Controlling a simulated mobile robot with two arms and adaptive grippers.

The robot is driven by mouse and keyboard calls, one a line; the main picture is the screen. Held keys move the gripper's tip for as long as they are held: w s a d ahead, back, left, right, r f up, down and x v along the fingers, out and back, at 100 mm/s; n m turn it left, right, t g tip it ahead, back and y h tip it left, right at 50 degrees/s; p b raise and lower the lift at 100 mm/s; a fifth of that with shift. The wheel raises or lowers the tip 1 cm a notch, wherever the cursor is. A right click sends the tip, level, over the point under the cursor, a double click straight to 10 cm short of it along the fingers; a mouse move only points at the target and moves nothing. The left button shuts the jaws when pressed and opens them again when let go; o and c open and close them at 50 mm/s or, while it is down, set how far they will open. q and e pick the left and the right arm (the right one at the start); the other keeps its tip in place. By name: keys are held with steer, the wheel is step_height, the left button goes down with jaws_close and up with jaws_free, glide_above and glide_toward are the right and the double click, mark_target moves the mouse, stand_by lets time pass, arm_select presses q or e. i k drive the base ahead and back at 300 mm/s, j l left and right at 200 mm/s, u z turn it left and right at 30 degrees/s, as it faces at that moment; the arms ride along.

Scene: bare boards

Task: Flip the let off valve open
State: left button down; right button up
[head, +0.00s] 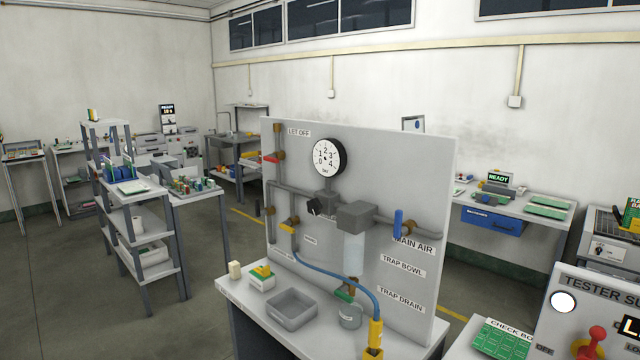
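A grey upright panel (410,165) stands on a bench, with pipes and valves on its face. At its upper left, under the label "LET OFF" (299,132), a valve with a red lever (271,158) sits on a vertical pipe. The red lever points left, roughly level, across the pipe. A round gauge (330,158) is to its right; its needle is too small to read surely. Neither of my grippers is in view.
The panel also carries a yellow-handled valve (287,228), a blue main air lever (399,222) and a green drain handle (345,296). A blue hose (345,276) curves in front. A grey tray (292,309) sits on the bench. A shelf rack (140,230) stands left.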

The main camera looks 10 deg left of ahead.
mark_target(272, 158)
steer(key=i+j+z, duration=0.1)
steer(key=i+j, duration=0.25)
steer(key=j, duration=0.25)
steer(key=i+j+z, duration=0.15)
steer(key=j, duration=0.2)
steer(key=i+j, duration=0.15)
steer(key=j, duration=0.15)
steer(key=i+j+z, duration=0.15)
steer(key=j, duration=0.2)
steer(key=i+j, duration=0.15)
steer(key=j, duration=0.2)
steer(key=i+j+z, duration=0.15)
steer(key=j, duration=0.2)
